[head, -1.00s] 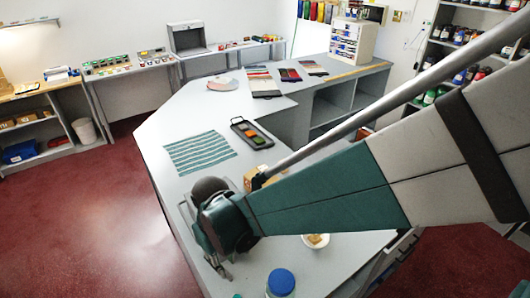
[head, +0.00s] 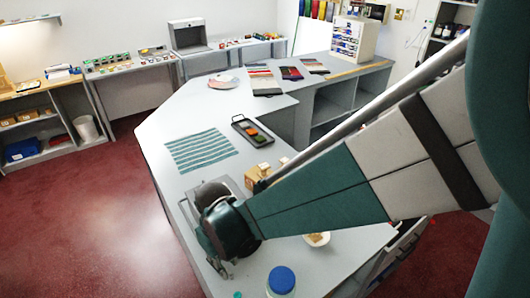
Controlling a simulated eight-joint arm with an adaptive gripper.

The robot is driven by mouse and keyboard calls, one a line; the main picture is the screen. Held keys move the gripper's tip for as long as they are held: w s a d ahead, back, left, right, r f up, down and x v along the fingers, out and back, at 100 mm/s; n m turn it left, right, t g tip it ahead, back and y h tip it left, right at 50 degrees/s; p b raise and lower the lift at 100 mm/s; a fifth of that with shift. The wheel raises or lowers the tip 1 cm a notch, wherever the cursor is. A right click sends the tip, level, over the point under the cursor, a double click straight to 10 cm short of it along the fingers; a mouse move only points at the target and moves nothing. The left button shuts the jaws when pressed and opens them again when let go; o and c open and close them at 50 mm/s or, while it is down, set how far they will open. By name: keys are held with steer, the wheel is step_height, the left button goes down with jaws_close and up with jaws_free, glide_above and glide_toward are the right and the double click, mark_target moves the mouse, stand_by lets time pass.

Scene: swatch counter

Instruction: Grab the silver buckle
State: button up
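I cannot make out the silver buckle; it may be hidden behind my arm or too small to see. My gripper (head: 221,268) is low over the near left part of the grey counter (head: 168,140), beside the counter's left edge. The wrist covers much of it, and its fingers are too small and dark to show whether they are open or shut. A grey board or tray (head: 186,206) lies partly hidden behind the wrist.
A blue-lidded jar (head: 281,281) and a white bowl (head: 316,240) stand right of my gripper. A wooden box (head: 251,178) with small blocks is behind my forearm. A striped cloth (head: 200,150) and black tray (head: 251,131) lie farther back.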

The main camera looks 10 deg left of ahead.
mark_target(229, 271)
steer(key=shift+d+f, duration=0.15)
steer(key=shift+f, duration=2.45)
steer(key=shift+c, duration=0.5)
steer(key=c, duration=0.6)
